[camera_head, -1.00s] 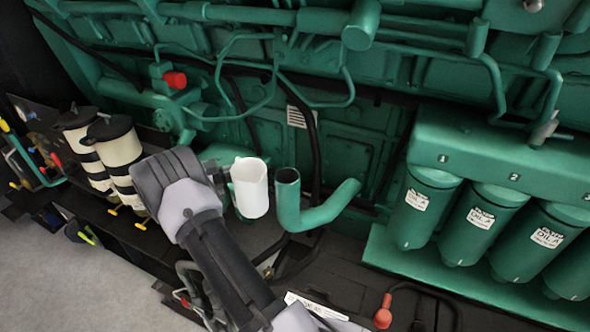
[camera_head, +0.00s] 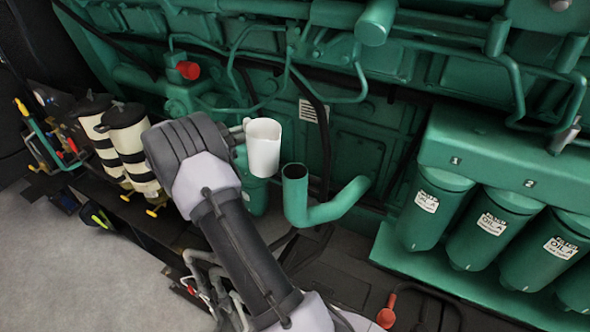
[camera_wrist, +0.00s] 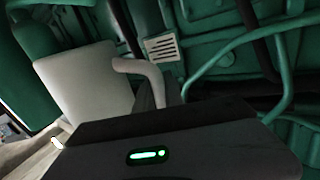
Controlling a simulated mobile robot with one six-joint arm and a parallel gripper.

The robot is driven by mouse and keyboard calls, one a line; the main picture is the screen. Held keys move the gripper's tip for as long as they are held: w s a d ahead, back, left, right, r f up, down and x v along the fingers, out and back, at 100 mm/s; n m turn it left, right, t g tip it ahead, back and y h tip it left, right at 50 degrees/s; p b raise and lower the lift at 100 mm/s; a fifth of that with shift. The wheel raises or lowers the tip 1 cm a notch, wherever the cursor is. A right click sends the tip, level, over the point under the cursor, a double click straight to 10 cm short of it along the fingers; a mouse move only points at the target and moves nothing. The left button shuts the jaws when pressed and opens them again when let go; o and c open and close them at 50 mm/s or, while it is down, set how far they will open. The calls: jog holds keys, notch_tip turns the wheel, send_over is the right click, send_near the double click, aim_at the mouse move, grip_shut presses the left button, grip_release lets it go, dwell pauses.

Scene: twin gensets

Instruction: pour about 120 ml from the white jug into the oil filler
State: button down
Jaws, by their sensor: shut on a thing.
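The white jug (camera_head: 263,150) is held in the air, close to upright, with its open top facing up. It also shows in the wrist view (camera_wrist: 85,92), with its handle (camera_wrist: 148,76) towards the gripper. My gripper (camera_head: 240,130) is shut on the jug from its left side; the fingers are mostly hidden in both views. The oil filler (camera_head: 296,190) is a green bent pipe with an open, dark mouth facing up. It is just right of the jug, and the jug's base is near the height of the mouth in the picture. The jug's contents cannot be seen.
The green engine block (camera_head: 350,150) with pipes stands close behind. Green oil filters (camera_head: 436,208) hang at the right. Cream canisters with black bands (camera_head: 128,145) stand at the left. A red-handled lever (camera_head: 387,312) is low in front. Grey floor lies at the lower left.

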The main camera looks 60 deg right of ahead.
jog(key=s+a+r+m+t+b, duration=0.1)
jog(key=s+a+r+m+b, duration=0.1)
jog(key=s+r+m, duration=0.4)
jog(key=shift+r+m+t+y+b, duration=0.4)
jog(key=shift+r+m, duration=0.9)
jog(key=shift+r, duration=1.35)
jog(key=shift+r+b, duration=0.15)
jog(key=shift+b, duration=0.15)
jog(key=shift+s+a+r+m+b, duration=0.1)
jog(key=shift+s+r+m+b, duration=0.35)
jog(key=shift+b, duration=0.9)
jog(key=shift+s+a+r+m+b, duration=0.1)
jog(key=shift+s+r+m+b, duration=0.15)
jog(key=shift+r+m+b, duration=0.75)
jog(key=shift+w+f+n+b, duration=0.1)
jog(key=shift+f+n+b, duration=0.2)
jog(key=shift+b, duration=0.4)
jog(key=shift+s+a+r+m+b, duration=0.1)
jog(key=shift+s+r+m+b, duration=0.3)
jog(key=shift+b, duration=0.75)
jog(key=shift+s+a+r+m+b, duration=0.15)
jog(key=shift+r+m+b, duration=0.3)
jog(key=shift+b, duration=0.65)
